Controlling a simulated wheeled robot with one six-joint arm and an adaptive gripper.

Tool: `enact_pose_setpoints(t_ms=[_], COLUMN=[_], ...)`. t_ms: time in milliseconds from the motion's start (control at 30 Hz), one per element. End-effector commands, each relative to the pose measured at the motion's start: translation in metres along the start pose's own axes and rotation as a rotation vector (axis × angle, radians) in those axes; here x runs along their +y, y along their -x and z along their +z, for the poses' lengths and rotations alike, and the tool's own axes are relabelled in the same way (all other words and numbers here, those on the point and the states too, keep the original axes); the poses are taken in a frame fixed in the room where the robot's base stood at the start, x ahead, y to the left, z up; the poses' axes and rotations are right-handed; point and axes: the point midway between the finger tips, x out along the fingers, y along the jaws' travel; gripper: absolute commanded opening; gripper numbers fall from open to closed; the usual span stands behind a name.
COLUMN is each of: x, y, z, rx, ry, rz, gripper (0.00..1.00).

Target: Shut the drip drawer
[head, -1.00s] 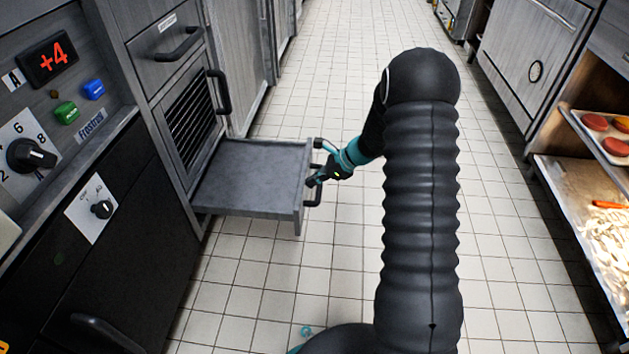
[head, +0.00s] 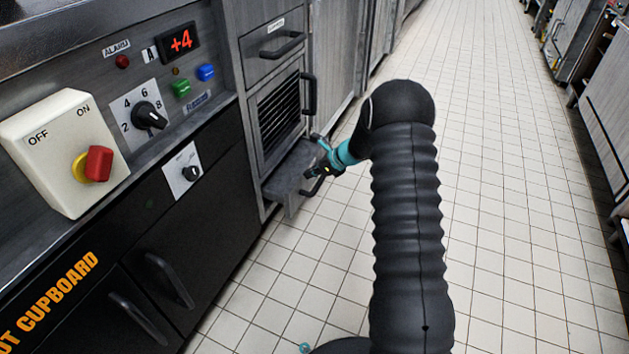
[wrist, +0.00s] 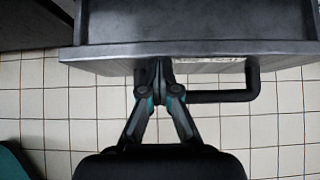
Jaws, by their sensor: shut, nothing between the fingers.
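The drip drawer (head: 291,172) is a grey metal tray low in the cabinet at the left, below a slatted door. It stands partly out, with a short stretch of its tray showing. In the wrist view the drawer's front edge (wrist: 110,52) runs across the top, with its black bar handle (wrist: 222,96) below it. My gripper (head: 315,172) is at the drawer's front. The tips' exact contact is hidden under the edge.
Above the drawer are a slatted door (head: 279,115) and an upper drawer with a handle (head: 283,45). A control panel with a red switch (head: 95,163) and a knob (head: 149,115) is at the left. The tiled floor (head: 480,230) at the right is clear.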

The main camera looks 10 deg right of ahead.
Motion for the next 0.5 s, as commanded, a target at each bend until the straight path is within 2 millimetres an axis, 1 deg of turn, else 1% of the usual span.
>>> enact_pose_setpoints(t_ms=[33,200,333,500], x=[-0.001,-0.002,-0.001,-0.001], y=[-0.007,-0.026,-0.035,-0.039], z=[0.008,0.028,0.035,0.039], rx=[0.000,-0.001,0.000,0.001], ry=[0.000,0.000,-0.001,0.000], rz=[-0.002,-0.003,-0.002,-0.001], gripper=[0.00,0.00,0.00,0.00])
